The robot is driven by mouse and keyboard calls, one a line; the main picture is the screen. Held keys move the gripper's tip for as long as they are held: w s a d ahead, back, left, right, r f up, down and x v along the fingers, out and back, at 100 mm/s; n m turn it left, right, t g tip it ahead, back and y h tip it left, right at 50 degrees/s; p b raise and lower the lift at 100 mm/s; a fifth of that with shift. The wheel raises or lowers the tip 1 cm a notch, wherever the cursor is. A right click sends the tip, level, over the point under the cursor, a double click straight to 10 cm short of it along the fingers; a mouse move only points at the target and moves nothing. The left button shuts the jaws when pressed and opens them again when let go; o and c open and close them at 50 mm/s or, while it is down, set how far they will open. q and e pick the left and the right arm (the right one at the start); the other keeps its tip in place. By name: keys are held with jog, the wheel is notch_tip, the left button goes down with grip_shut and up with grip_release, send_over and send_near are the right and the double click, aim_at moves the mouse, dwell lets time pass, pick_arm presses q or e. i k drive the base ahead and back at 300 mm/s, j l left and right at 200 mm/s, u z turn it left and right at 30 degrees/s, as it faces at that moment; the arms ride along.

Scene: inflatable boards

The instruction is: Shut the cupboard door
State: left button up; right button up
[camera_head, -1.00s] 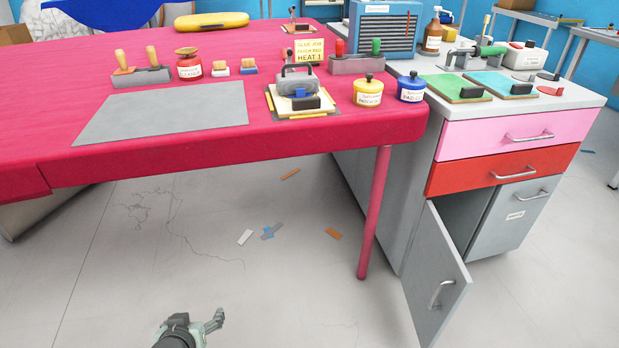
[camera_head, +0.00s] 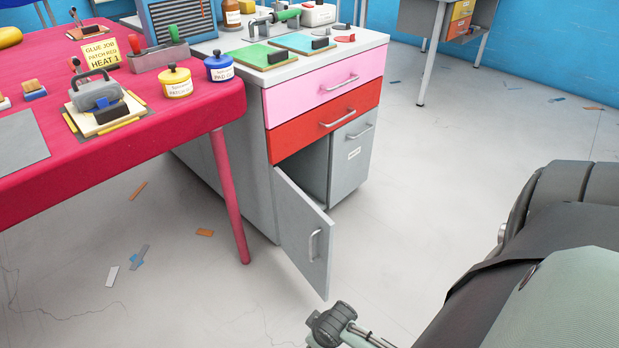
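The grey cupboard door (camera_head: 300,235) stands open at the lower left of the workbench cabinet (camera_head: 262,185). It is swung outward from its left edge, with its metal handle (camera_head: 315,245) facing right. The dark cupboard opening shows behind it. A dark and metal part, apparently of my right gripper (camera_head: 345,328), shows at the bottom edge, below the door and apart from it in the picture. Its fingers are not clear enough to tell open or shut. My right arm (camera_head: 540,260) fills the lower right. My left gripper is not in view.
A red drawer (camera_head: 325,121) and a pink drawer (camera_head: 325,85) are shut above the opening. A grey front (camera_head: 352,155) is shut to its right. The red table (camera_head: 110,160) and its leg (camera_head: 230,200) stand left. The floor (camera_head: 420,170) right of the cabinet is clear.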

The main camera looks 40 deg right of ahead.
aim_at(307, 233)
jog(key=z, duration=1.6)
jog(key=i+j+z, duration=0.1)
jog(key=i+j, duration=0.2)
jog(key=i+j+z, duration=0.1)
jog(key=i+j, duration=0.15)
jog(key=j, duration=0.3)
jog(key=i+j+z, duration=0.1)
jog(key=i+j, duration=0.2)
jog(key=j, duration=0.15)
